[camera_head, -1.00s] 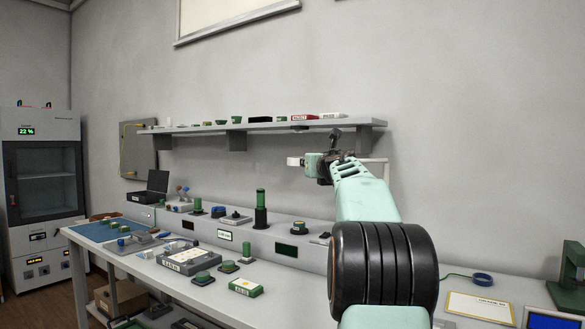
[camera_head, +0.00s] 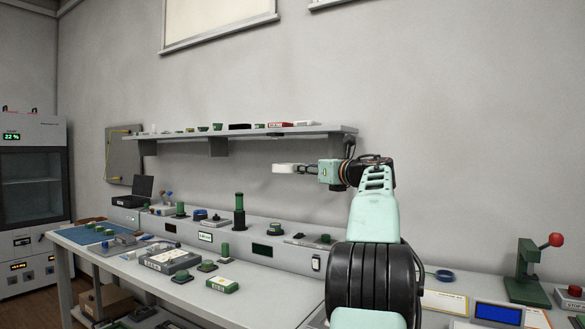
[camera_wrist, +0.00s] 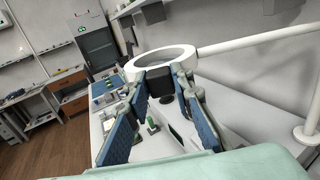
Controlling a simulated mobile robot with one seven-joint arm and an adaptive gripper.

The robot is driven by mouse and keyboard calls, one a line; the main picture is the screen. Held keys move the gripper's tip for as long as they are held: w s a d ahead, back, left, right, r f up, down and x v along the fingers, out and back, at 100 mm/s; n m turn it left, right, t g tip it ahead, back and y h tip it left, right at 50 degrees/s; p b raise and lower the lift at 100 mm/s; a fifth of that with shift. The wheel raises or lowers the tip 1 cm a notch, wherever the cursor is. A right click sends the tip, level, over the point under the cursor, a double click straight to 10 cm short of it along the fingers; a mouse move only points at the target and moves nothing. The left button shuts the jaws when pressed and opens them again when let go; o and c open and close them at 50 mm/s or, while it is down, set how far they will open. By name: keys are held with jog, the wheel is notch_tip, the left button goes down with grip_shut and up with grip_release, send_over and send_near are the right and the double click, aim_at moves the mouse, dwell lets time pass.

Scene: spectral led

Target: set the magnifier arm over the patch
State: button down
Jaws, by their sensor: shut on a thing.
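The magnifier is a white ring (camera_head: 284,168) held above the bench, below the wall shelf. The wrist view shows its ring (camera_wrist: 133,68) and a white rod arm (camera_wrist: 250,40) running right to an upright post (camera_wrist: 308,130). My gripper (camera_head: 302,170) is at the ring's right side in the head view. I cannot tell which thing is the patch.
The bench's raised ledge (camera_head: 262,235) carries several small green and black parts. A grey box (camera_head: 168,262) and a green-white box (camera_head: 222,285) lie on the bench. A wall shelf (camera_head: 250,131) is just above the ring. A green press (camera_head: 528,272) stands at right.

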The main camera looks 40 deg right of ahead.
jog(key=s+y, duration=0.1)
jog(key=s+n+y, duration=0.1)
jog(key=s, duration=0.1)
jog(key=shift+s+d+f+p, duration=0.15)
jog(key=shift+d+p, duration=0.2)
jog(key=c, duration=2.1)
grip_release()
jog(key=o, duration=0.4)
jog(key=shift+s, duration=0.2)
jog(key=s, duration=1.2)
jog(key=shift+a, duration=0.25)
